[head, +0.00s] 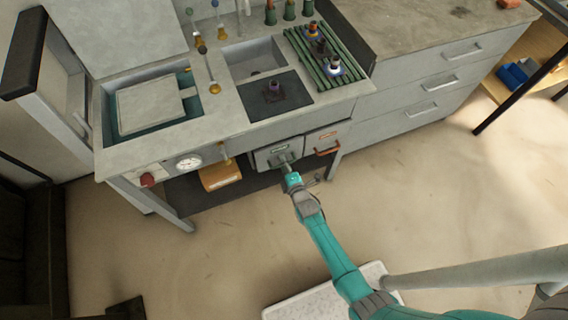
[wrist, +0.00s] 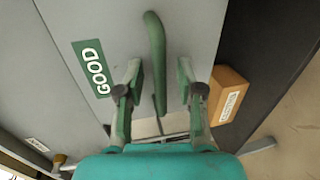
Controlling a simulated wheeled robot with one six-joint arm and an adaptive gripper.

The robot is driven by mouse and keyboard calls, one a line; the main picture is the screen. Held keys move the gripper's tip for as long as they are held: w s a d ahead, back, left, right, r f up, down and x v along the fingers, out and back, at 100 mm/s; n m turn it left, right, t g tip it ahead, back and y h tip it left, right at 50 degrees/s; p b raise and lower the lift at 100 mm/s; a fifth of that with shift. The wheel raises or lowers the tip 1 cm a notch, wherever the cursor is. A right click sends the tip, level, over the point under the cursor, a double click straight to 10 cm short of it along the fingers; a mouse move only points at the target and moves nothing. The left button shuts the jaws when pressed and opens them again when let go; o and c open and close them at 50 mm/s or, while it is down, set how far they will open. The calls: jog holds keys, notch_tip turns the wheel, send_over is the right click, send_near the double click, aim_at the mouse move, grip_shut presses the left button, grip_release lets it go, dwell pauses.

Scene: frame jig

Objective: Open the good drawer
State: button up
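The good drawer (head: 267,157) is a grey front under the bench, with a green label, in the head view. In the wrist view its front (wrist: 110,25) fills the upper middle, with a green label (wrist: 93,69) reading "GOOD". Its green bar handle (wrist: 156,50) runs between the fingers of my gripper (wrist: 160,75). The gripper is open, with a finger on each side of the handle and gaps visible on both sides. In the head view my gripper (head: 286,168) is in front of this drawer and covers part of its handle. The drawer looks shut.
A neighbouring drawer (head: 312,142) with a red-brown handle (head: 327,151) is just to the right. An orange box (head: 220,175) sits under the bench at left; it also shows in the wrist view (wrist: 228,93). The floor (head: 420,195) before the drawers is mostly clear.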

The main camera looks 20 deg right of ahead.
grip_shut()
jog(key=shift+s, duration=0.1)
jog(key=f+v, duration=0.2)
jog(key=v, duration=0.9)
jog(key=s+f+v, duration=0.1)
jog(key=f+v, duration=0.1)
jog(key=v, duration=1)
jog(key=shift+s+f, duration=0.15)
jog(key=shift+f, duration=0.25)
grip_release()
